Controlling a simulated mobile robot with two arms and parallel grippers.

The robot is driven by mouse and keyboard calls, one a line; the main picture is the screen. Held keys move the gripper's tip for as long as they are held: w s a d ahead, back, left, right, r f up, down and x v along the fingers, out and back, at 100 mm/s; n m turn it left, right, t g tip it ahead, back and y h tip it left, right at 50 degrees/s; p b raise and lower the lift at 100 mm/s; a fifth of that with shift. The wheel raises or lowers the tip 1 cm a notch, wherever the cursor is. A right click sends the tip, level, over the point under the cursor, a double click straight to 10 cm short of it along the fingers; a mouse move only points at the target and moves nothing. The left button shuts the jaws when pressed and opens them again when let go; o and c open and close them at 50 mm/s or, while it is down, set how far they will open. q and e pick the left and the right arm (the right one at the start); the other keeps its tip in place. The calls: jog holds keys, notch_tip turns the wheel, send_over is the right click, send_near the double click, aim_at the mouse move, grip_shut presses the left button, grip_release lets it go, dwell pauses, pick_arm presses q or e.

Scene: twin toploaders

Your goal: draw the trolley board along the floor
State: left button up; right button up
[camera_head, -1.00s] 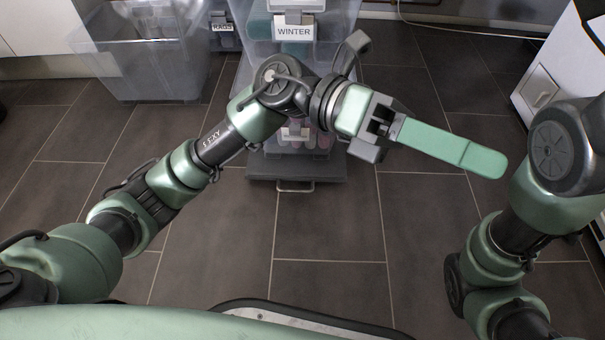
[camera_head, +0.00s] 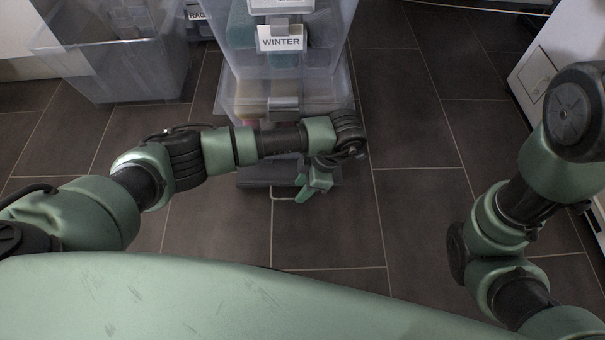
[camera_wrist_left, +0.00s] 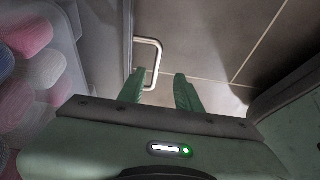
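The trolley board (camera_head: 254,177) is a dark flat board on the floor under a stack of clear bins. Its pale U-shaped handle (camera_head: 283,198) sticks out at the front edge. My left gripper (camera_head: 303,194) points down at the right part of the handle, and the forearm hides part of the board. In the left wrist view, the two green fingers (camera_wrist_left: 158,82) are apart. The handle (camera_wrist_left: 157,60) lies just beyond them, its near end by the left fingertip. Nothing is visibly gripped. My right arm shows at the right, but its gripper is out of view.
The clear bins on the board carry a WINTER label (camera_head: 281,43). Another clear bin (camera_head: 120,60) stands at the back left. The tiled floor (camera_head: 325,230) in front of the board is clear.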

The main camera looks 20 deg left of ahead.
aim_at(290, 198)
pick_arm(q)
jog(key=shift+w+a+f, duration=0.15)
jog(key=shift+a, duration=0.3)
jog(key=shift+a+f+b, duration=0.1)
jog(key=shift+f+b, duration=0.15)
jog(key=shift+b, duration=0.05)
jog(key=b+x, duration=0.4)
jog(key=x, duration=0.2)
jog(key=shift+a+f+b, duration=0.2)
jog(key=shift+f+b, duration=0.2)
jog(key=shift+f, duration=0.1)
jog(key=shift+r, duration=0.1)
jog(key=shift+c, duration=0.3)
grip_shut()
dwell(1.9)
